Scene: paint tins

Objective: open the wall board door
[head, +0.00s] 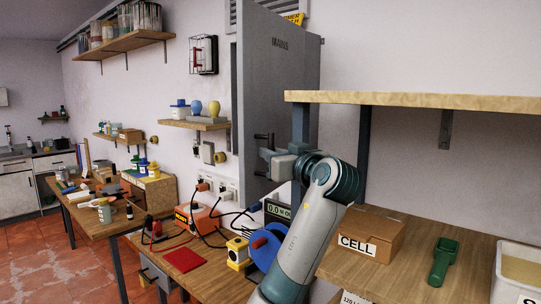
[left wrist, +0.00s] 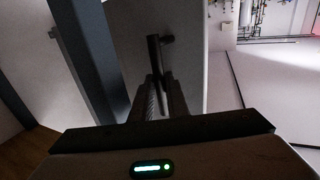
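The wall board door (head: 280,75) is a tall grey panel with dark lettering near its top. It stands at an angle out from the wall, with a dark strip of the board (head: 234,85) showing at its left edge. A dark bar handle (head: 264,136) is on its face, and the handle also shows in the left wrist view (left wrist: 153,50). My left gripper (head: 266,154) is at the handle, and its fingers (left wrist: 161,98) look closed around the bar. The fingertips are partly hidden in the head view. My right gripper is in neither view.
A wooden shelf (head: 420,101) on a dark post stands close right of my left arm. Below it, a lower shelf holds a CELL box (head: 370,234), a green scoop (head: 444,262) and a white tub (head: 520,272). A cluttered workbench (head: 200,270) lies below the door.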

